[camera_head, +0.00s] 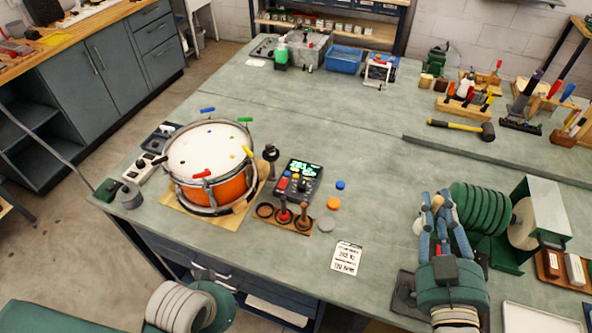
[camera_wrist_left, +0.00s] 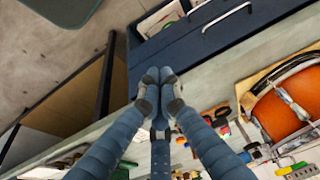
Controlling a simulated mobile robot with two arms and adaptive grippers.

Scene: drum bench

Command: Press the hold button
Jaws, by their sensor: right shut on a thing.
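A dark handheld meter (camera_head: 298,180) with a lit green display and small coloured buttons lies on the bench, right of the drum. I cannot read which button is hold. My right gripper (camera_head: 435,212) is over the bench to the right of the meter, well apart from it.
The orange drum (camera_head: 228,189) with a white head stands left of the meter on a wooden board. A stand with red and wooden-handled tools (camera_head: 292,217) is in front of the meter. Blue, orange and grey discs lie right of it. A printed card (camera_head: 346,257) lies nearer the edge.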

